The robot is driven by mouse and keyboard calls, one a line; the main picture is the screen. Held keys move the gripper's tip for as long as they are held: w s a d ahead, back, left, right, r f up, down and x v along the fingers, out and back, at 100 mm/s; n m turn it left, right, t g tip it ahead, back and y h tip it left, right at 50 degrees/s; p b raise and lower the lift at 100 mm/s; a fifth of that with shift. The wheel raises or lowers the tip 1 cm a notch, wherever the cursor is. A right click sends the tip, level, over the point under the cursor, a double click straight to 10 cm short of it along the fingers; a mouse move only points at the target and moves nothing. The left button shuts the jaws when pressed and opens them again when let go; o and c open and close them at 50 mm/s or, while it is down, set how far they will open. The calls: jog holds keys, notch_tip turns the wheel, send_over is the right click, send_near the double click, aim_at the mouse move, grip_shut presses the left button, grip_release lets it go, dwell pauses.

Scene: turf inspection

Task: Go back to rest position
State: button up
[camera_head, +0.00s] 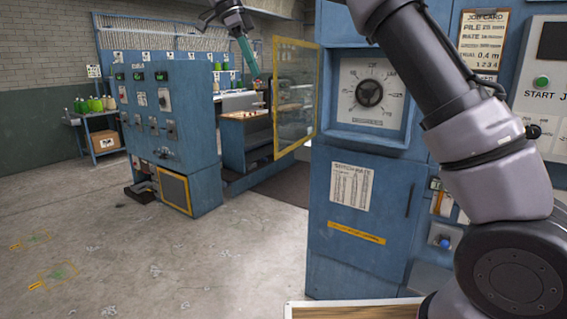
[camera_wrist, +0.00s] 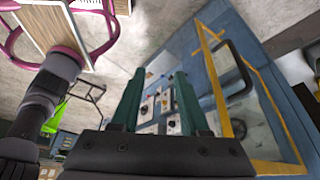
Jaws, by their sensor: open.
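My gripper (camera_head: 253,64) is raised at the top of the head view, left of the yellow-framed clear door (camera_head: 280,95). Its teal fingers point down and slightly right. In the wrist view, the two teal fingers of my gripper (camera_wrist: 160,76) stand apart with nothing between them. Behind them is a blue panel with several pale plates and knobs. The door's yellow frame (camera_wrist: 218,92) shows to their right, and I cannot tell how near it is. My arm reaches up along the right side of the head view.
A tall blue cabinet (camera_head: 358,248) with a black rotary dial (camera_head: 369,93) stands at centre right. A blue control console (camera_head: 175,125) stands at left. A shelf (camera_head: 88,116) with bottles and a cardboard box is farther back.

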jog(key=s+d+r+n+y, duration=0.1)
jog(key=s+d+n, duration=0.1)
jog(key=d, duration=0.5)
jog(key=s+d+r+n+t+y, duration=0.1)
jog(key=d+n, duration=0.2)
jog(key=d, duration=0.4)
jog(key=s+d+r+n+y, duration=0.1)
jog(key=s+d+r+n, duration=0.1)
jog(key=d, duration=0.5)
jog(key=s+d+f+n+t+y, duration=0.1)
jog(key=s+d+f+n+t, duration=0.2)
jog(key=s+d+f, duration=0.2)
jog(key=s+d+f+n+t+y, duration=0.2)
jog(key=s+d+f, duration=0.4)
jog(key=s, duration=0.5)
jog(key=shift+s+d+n+t, duration=0.35)
jog(key=shift+n+t, duration=0.25)
jog(key=shift+n, duration=0.2)
